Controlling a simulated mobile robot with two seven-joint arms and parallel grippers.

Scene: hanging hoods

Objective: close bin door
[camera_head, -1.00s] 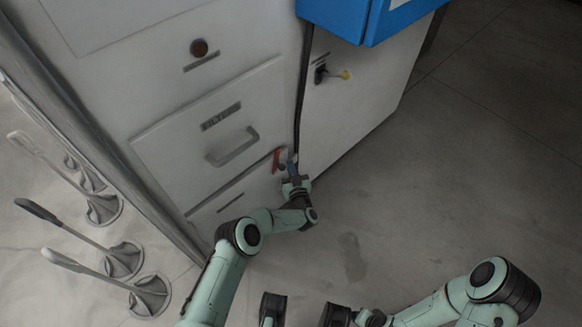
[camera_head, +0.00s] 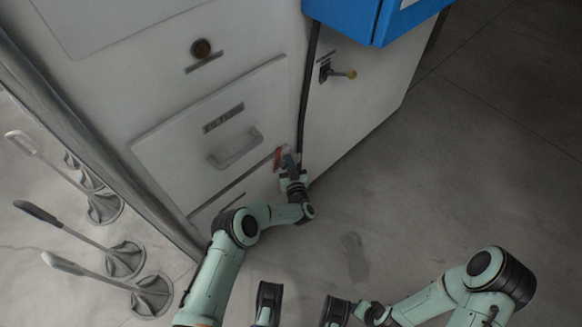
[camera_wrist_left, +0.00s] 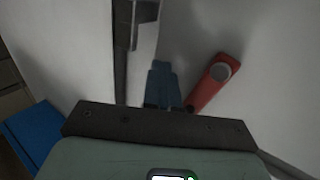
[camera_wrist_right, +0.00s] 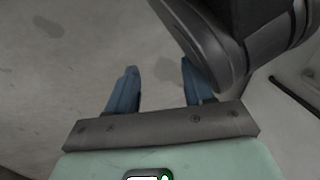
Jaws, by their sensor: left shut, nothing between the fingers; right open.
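A pale raised door panel (camera_head: 180,150) with a bar handle (camera_head: 235,150) and a dark label is on the front of the light-grey cabinet and looks about flush. I cannot tell for sure that it is the bin door. A red lever (camera_head: 278,158) is at its lower right; it also shows in the left wrist view (camera_wrist_left: 212,80). My left gripper (camera_head: 290,160) is shut and empty just right of the lever, its blue fingers (camera_wrist_left: 162,72) close to the cabinet. I cannot tell if they touch it. My right gripper (camera_wrist_right: 158,72) is open and empty over the floor.
A blue box (camera_head: 345,15) juts out at the top of the cabinet's right side. Several levers (camera_head: 65,263) on round bases stand at the left. The floor (camera_head: 470,180) at the right is clear.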

